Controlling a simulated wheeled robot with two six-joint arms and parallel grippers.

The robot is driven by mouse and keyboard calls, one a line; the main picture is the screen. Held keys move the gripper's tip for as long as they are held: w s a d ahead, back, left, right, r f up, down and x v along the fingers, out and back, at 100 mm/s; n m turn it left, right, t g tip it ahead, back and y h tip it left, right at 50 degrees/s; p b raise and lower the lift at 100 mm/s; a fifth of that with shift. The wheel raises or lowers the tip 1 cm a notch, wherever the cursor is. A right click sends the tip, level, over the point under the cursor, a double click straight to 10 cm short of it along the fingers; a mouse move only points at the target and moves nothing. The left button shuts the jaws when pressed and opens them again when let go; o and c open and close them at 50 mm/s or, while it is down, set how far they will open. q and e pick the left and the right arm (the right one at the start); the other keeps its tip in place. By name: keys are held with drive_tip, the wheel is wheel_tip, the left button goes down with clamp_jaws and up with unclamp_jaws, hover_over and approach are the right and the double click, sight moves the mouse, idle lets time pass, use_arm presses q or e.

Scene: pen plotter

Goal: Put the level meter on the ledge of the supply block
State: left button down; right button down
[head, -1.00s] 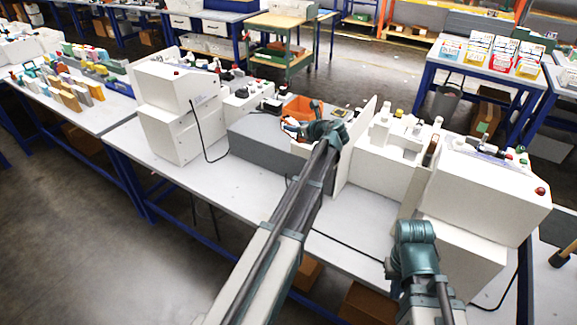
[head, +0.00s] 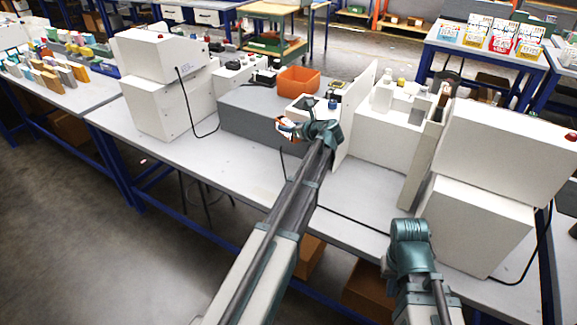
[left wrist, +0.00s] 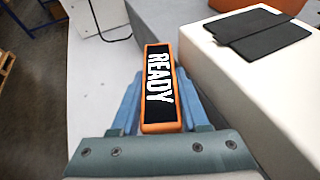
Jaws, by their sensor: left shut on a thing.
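My left gripper (head: 291,128) is shut on an orange-cased meter with a black face reading READY (left wrist: 159,85); I take this for the level meter. Its orange end (head: 284,122) also shows in the head view. The blue fingers (left wrist: 160,102) grip its sides, and it is held clear of the bench. A white block, likely the supply block (head: 304,103), stands right beside the gripper; its top and side (left wrist: 235,80) fill the right of the left wrist view. I cannot make out its ledge. My right arm shows, but its gripper does not.
An orange bin (head: 298,80) sits on the grey block (head: 250,115) behind. A white upright panel (head: 358,110) and white machines (head: 480,215) stand to the right. The bench (head: 225,175) is clear at front left. A black cable (head: 350,218) crosses its front.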

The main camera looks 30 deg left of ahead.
sight(289, 163)
use_arm(q)
wheel_tip(289, 163, down, 13)
drive_tip(key=b, duration=1.1)
drive_tip(key=shift+f+b, duration=0.15)
drive_tip(key=shift+b, duration=0.25)
drive_tip(key=c, duration=0.7)
unclamp_jaws()
drive_tip(key=shift+s+d+r+p, duration=0.1)
drive_tip(key=shift+d+r+p, duration=0.05)
drive_tip(key=shift+r+p, duration=0.2)
drive_tip(key=p+v, duration=0.4)
drive_tip(key=v, duration=0.6)
drive_tip(key=shift+s+d+r, duration=0.1)
drive_tip(key=shift+r, duration=0.05)
drive_tip(key=shift+s+d+r, duration=0.15)
drive_tip(key=shift+s+d, duration=0.1)
drive_tip(key=shift+d, duration=0.3)
